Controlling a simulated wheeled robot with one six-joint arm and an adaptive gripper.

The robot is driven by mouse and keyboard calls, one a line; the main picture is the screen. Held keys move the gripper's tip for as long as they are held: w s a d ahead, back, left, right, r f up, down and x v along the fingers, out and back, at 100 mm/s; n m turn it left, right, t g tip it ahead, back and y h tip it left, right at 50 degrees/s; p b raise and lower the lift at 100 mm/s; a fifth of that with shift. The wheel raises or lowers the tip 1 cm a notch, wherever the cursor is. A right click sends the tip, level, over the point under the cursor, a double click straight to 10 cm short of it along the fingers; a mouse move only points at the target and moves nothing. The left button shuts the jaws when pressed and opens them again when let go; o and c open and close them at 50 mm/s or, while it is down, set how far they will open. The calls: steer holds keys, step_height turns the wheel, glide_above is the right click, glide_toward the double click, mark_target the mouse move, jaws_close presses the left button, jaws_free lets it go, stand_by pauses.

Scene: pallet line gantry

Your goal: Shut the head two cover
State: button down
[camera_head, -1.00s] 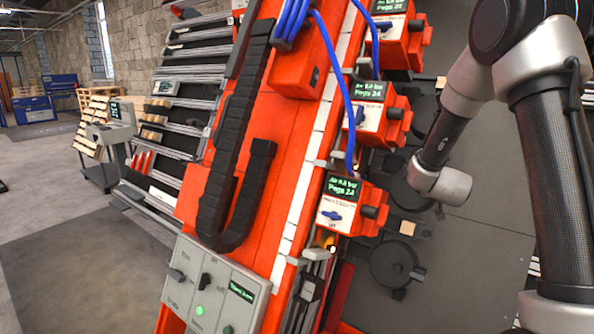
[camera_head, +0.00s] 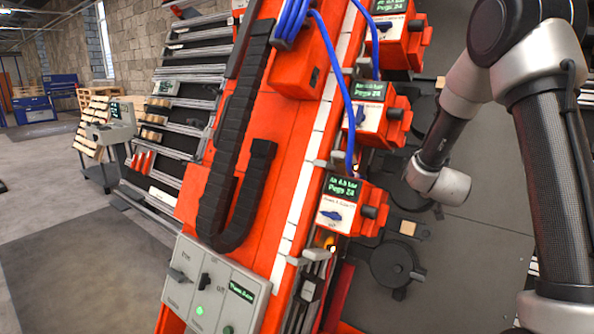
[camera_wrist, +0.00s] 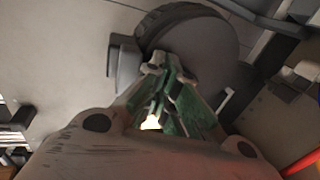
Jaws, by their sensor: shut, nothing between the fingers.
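Three orange heads with green-lit displays stand along the orange gantry: a near one (camera_head: 348,207), a middle one (camera_head: 377,116) and a far one (camera_head: 401,38). Each has a pale panel with a dark blue lever. I cannot tell which is head two, and no cover is clearly made out. My gripper (camera_wrist: 168,76) is shut and empty in the wrist view, its green-grey fingers together in front of a dark round disc (camera_wrist: 197,38). I cannot tell whether they touch it. In the head view my wrist hangs right of the heads, and the fingers are mostly hidden.
A grey control panel (camera_head: 208,290) with switches and a green light is at the front. Blue hoses (camera_head: 343,75) run down to the heads. A dark round disc (camera_head: 391,262) lies low right of the near head. Grey floor (camera_head: 60,260) is clear at left.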

stand_by(0.6)
steer(key=s+a+r, duration=0.4)
steer(key=s+a, duration=0.1)
steer(key=s, duration=0.1)
steer(key=shift+s+r, duration=0.25)
steer(key=shift+s, duration=0.1)
stand_by(1.3)
